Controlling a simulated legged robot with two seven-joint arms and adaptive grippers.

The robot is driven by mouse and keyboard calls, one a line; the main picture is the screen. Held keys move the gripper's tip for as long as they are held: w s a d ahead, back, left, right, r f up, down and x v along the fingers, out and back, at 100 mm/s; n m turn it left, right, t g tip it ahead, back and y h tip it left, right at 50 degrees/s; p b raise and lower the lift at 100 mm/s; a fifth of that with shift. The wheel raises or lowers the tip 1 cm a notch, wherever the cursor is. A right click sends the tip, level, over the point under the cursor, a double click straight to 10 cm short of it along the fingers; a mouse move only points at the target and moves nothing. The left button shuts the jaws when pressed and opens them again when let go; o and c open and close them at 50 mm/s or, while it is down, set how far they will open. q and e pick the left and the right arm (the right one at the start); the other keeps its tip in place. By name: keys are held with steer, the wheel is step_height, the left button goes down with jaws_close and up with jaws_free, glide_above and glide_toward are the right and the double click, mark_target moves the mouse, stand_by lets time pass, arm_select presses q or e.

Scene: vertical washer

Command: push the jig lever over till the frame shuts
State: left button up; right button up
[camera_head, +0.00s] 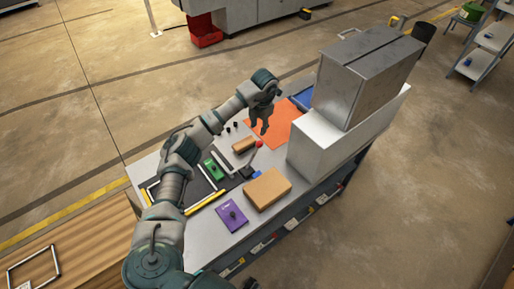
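A black and yellow frame (205,201) lies along the left part of the jig, partly hidden behind my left arm. My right gripper is not in view.
A brown box (267,189) and a purple plate (232,215) lie at the bench's near side. A green part (214,169) and a smaller brown block (244,145) lie near the jig. An orange mat (277,123) lies beyond. A large metal machine (345,110) blocks the right.

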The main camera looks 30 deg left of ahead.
mark_target(257, 149)
arm_select(q)
steer(key=f, duration=0.5)
steer(key=f+p, duration=0.1)
steer(key=f, duration=0.4)
steer(key=a+f, duration=0.1)
steer(key=f, duration=0.4)
steer(key=shift+w+f+p, duration=0.15)
steer(key=shift+w+p, duration=0.05)
steer(key=shift+p, duration=0.15)
jaws_close()
steer(key=shift+a, duration=0.1)
